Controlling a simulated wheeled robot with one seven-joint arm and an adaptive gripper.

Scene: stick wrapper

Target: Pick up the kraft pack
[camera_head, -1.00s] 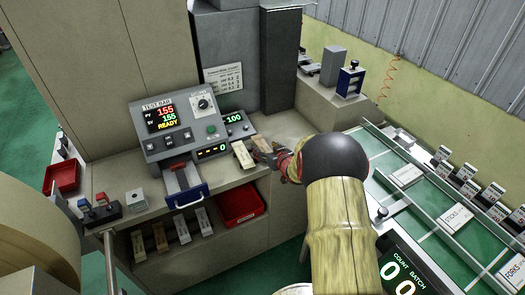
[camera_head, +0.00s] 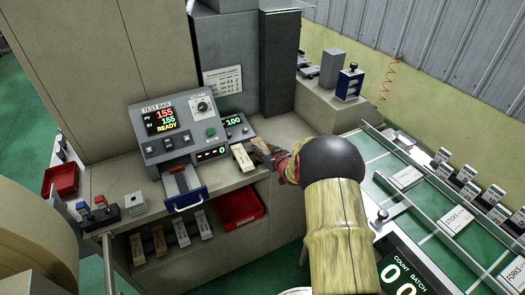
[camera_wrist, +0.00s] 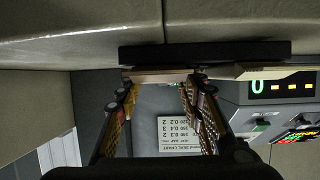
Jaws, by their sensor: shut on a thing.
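The kraft pack (camera_head: 261,145) is a small brown bar at the right of the bench top in the head view, beside a pale cream pack (camera_head: 243,157). My gripper (camera_head: 268,157) reaches it from the right and is shut on it. In the wrist view the kraft pack (camera_wrist: 158,76) spans the gap between the two fingertips of my gripper (camera_wrist: 160,84). The pale pack (camera_wrist: 275,72) lies just to the right there, apart from the fingers. I cannot tell whether the kraft pack still touches the bench.
A grey test-bar machine (camera_head: 170,124) stands left of the packs, with a blue-handled drawer (camera_head: 187,200) below. A red bin (camera_head: 240,208) and several sample packs (camera_head: 181,230) sit on the lower shelf. A conveyor (camera_head: 425,215) with boxes runs along the right.

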